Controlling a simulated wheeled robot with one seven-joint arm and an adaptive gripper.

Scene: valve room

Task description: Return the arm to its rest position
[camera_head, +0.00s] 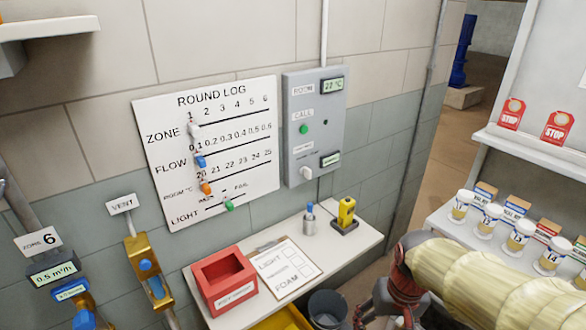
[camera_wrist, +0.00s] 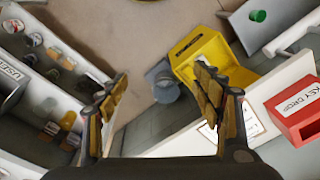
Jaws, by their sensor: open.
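My arm (camera_head: 490,280), in a pale yellow sleeve, reaches in from the lower right of the head view. My gripper (camera_wrist: 163,88) is open and empty in the wrist view, its two dark fingers with tan pads wide apart. It points down over the floor between the shelf side and the small table. In the head view its dark, reddish wrist (camera_head: 400,285) shows right of the table, and the fingertips are partly cut off at the bottom edge.
The small table (camera_head: 345,250) holds a red box (camera_head: 225,280), a clipboard (camera_head: 285,266) and a yellow device (camera_head: 346,213). A grey bucket (camera_head: 327,308) and yellow bin (camera_wrist: 205,55) stand below. Shelves (camera_head: 455,235) with several jars flank the arm. A round-log board (camera_head: 215,150) hangs behind.

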